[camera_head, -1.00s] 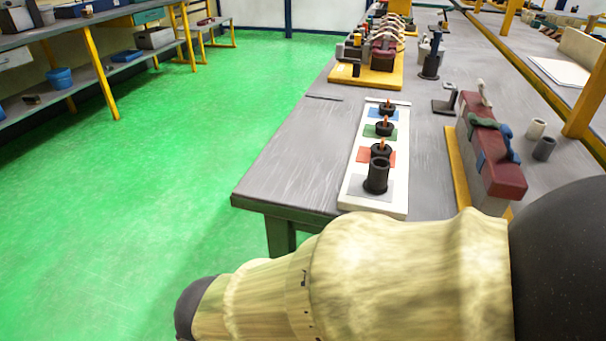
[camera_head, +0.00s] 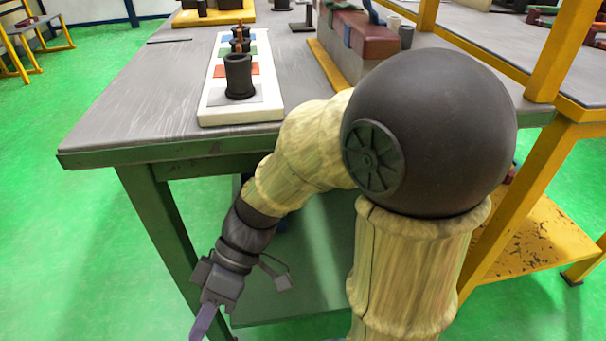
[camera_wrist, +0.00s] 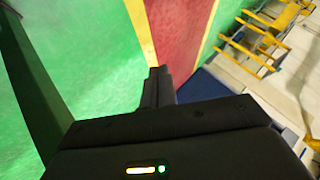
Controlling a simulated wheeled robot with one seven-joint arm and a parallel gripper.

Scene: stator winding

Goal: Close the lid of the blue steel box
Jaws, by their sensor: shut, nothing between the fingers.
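My gripper (camera_head: 208,322) hangs low beside the table's front legs in the head view, its tip near the bottom edge. In the wrist view its dark fingers (camera_wrist: 159,86) are together, with nothing between them. A dark blue surface (camera_wrist: 205,86) shows just right of the fingers in the wrist view. It may be part of the blue steel box, but most of it is hidden by my gripper. I cannot tell how its lid stands. In the head view only a small dark blue patch shows behind my arm under the table.
The workbench (camera_head: 130,110) stands over a lower green shelf (camera_head: 300,290). A white board (camera_head: 215,115) on top carries black spools (camera_head: 239,77). A yellow post (camera_head: 550,60) and yellow shelf (camera_head: 540,245) stand at right. Green floor (camera_head: 70,260) is clear at left.

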